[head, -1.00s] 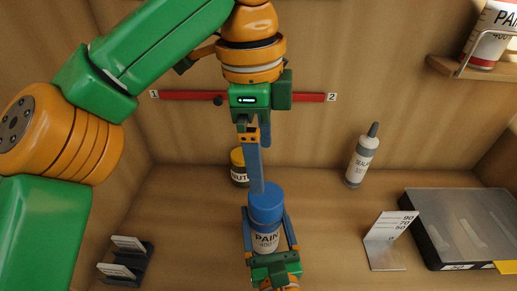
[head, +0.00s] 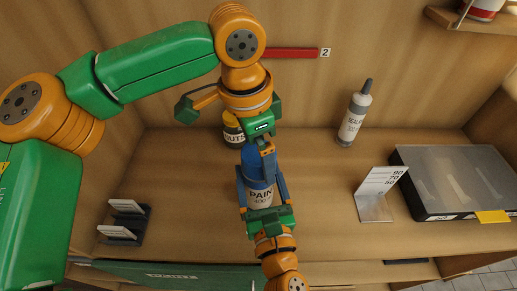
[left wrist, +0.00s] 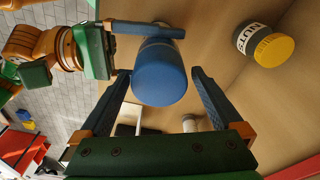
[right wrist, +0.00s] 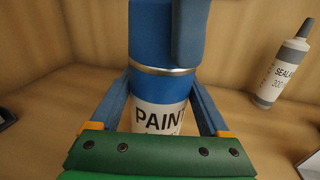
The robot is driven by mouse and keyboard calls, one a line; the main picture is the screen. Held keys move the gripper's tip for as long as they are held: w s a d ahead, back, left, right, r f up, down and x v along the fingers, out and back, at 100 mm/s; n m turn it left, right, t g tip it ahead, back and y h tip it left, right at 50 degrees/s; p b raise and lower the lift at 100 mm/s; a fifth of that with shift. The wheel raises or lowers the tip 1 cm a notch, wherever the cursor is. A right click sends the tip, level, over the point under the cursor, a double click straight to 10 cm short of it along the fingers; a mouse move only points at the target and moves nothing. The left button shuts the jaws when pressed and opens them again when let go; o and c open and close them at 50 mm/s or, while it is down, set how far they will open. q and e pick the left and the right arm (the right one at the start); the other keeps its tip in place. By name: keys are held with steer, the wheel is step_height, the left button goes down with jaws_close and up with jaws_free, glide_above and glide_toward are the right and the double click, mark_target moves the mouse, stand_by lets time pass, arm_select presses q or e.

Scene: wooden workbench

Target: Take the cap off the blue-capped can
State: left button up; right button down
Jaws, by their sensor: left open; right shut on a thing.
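The paint can has a white label (head: 260,197) and a blue cap (head: 250,162). It stands upright on the bench at the centre of the head view. My right gripper (head: 261,180) is shut on the can's body from the front; the can and cap fill the middle of the right wrist view (right wrist: 158,115). My left gripper (head: 262,158) is open and points down over the cap. In the left wrist view the cap (left wrist: 159,75) lies between and just beyond the open fingertips. I cannot tell whether a finger touches it. The cap is on the can.
A yellow-lidded nuts jar (head: 234,133) stands close behind the can. A sealant bottle (head: 354,115) stands at back right. A clear-lidded case (head: 450,180) and a sign stand (head: 376,197) are to the right. A dark card holder (head: 125,225) is at left.

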arm_select(q)
steer(key=shift+c, duration=0.2)
steer(key=c, duration=1.4)
steer(key=shift+o, duration=0.2)
steer(key=shift+r, duration=0.15)
steer(key=shift+r, duration=1)
steer(key=shift+r, duration=2)
arm_select(e)
jaws_free()
